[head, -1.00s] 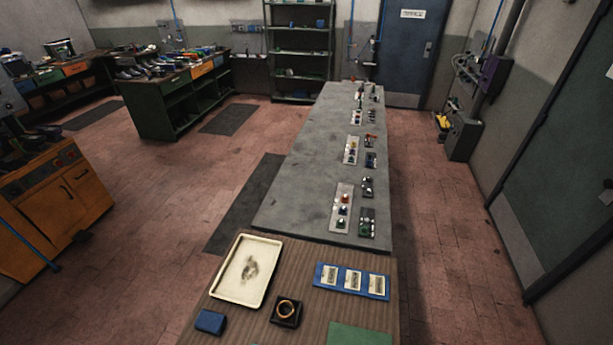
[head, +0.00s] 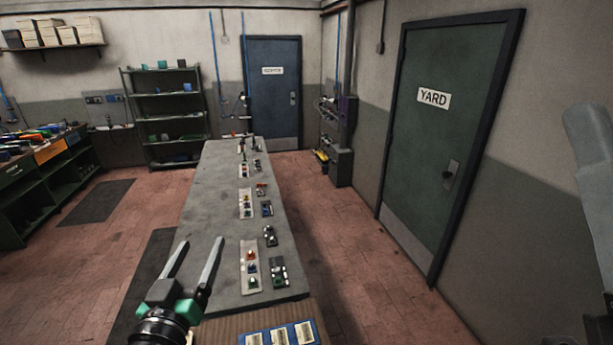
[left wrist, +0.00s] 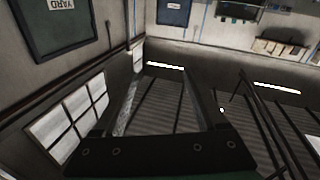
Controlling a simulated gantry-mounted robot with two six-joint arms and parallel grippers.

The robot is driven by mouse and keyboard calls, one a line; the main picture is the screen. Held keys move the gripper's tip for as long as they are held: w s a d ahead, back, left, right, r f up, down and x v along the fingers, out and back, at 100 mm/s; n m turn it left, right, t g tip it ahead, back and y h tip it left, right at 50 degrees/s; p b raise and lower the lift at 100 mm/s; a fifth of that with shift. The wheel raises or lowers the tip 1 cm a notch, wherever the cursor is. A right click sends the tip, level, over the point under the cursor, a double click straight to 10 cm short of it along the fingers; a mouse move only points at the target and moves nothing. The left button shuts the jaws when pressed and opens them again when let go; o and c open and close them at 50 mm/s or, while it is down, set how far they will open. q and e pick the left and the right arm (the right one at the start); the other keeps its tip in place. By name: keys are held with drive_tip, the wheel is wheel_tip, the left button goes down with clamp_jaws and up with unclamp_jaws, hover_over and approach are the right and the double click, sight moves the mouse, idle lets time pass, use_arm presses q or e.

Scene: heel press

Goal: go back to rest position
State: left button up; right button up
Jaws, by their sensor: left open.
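My left gripper (head: 197,256) is at the bottom of the head view. Its two long grey fingers point up and stand wide apart, with nothing between them. It appears in front of the near left edge of the long grey table (head: 222,190). In the left wrist view my left gripper (left wrist: 162,75) is also open and empty, with the dark ribbed ceiling (left wrist: 160,105) beyond its fingers. A pale grey part of my own body shows at the right edge of the head view. My right gripper is not visible.
A blue board with white cards (head: 282,334) lies on the wooden table at the bottom. A green yard door (head: 440,150) is at right. The floor (head: 335,240) right of the table is clear.

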use_arm(q)
drive_tip(key=s+r+m+t+h, duration=0.1)
drive_tip(key=s+r+t, duration=0.3)
drive_tip(key=s+r, duration=0.5)
drive_tip(key=s+d+r+m+t+h, duration=0.1)
drive_tip(key=s+r+t, duration=0.3)
drive_tip(key=s+r, duration=0.6)
wheel_tip(320, 180, up, 8)
drive_tip(key=shift+s+d+r+m+t, duration=0.1)
drive_tip(key=shift+s+d+m+t, duration=0.1)
drive_tip(key=shift+m+t, duration=0.2)
